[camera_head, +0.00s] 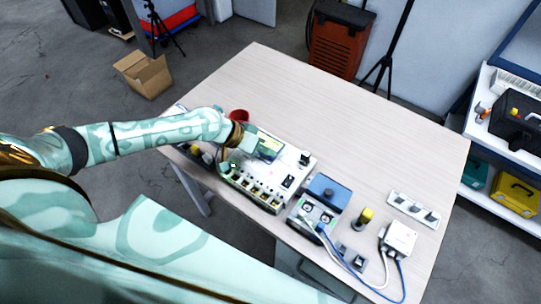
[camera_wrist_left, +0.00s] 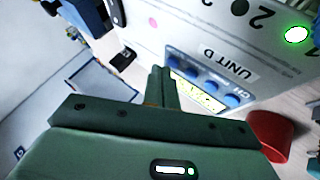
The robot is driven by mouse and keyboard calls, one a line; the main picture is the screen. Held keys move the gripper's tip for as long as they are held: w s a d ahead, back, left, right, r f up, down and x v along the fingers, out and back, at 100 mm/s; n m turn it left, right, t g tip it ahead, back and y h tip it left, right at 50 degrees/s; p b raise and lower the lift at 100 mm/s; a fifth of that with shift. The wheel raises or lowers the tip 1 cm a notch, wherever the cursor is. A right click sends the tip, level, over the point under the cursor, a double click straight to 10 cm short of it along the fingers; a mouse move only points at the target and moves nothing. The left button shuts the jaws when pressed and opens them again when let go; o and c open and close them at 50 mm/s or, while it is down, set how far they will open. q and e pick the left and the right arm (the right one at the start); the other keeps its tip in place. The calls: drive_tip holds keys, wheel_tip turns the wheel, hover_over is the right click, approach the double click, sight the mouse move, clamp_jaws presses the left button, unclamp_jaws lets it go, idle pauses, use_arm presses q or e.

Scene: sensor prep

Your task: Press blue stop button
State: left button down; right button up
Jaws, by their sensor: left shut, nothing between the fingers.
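My left gripper (camera_head: 228,166) is over the left end of a white control unit (camera_head: 290,163) on the table. In the left wrist view its dark green fingers (camera_wrist_left: 161,88) are shut together, with nothing seen between them. Beside the fingertips is the face of the unit, marked "UNIT D", with a row of several blue buttons (camera_wrist_left: 211,86) along a lit yellow-green display (camera_wrist_left: 198,100). I cannot read which blue button is the stop. Whether the fingertips touch the face I cannot tell. My right gripper is not in view.
A red cup (camera_head: 239,115) stands behind the gripper; it also shows in the left wrist view (camera_wrist_left: 270,132). Right of the unit are a blue-topped box (camera_head: 328,188), a yellow-topped knob (camera_head: 366,214), a white box with cables (camera_head: 400,236) and a switch strip (camera_head: 413,209). The table's back is clear.

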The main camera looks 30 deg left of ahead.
sight(266, 159)
use_arm(q)
drive_tip(key=shift+f+b, duration=0.35)
drive_tip(key=shift+f, duration=0.05)
idle(0.4)
drive_tip(key=shift+r, duration=0.15)
drive_tip(key=shift+r+p, duration=0.7)
drive_tip(key=shift+p, duration=0.05)
wheel_tip(266, 159, up, 5)
drive_tip(key=p, duration=0.4)
idle(0.9)
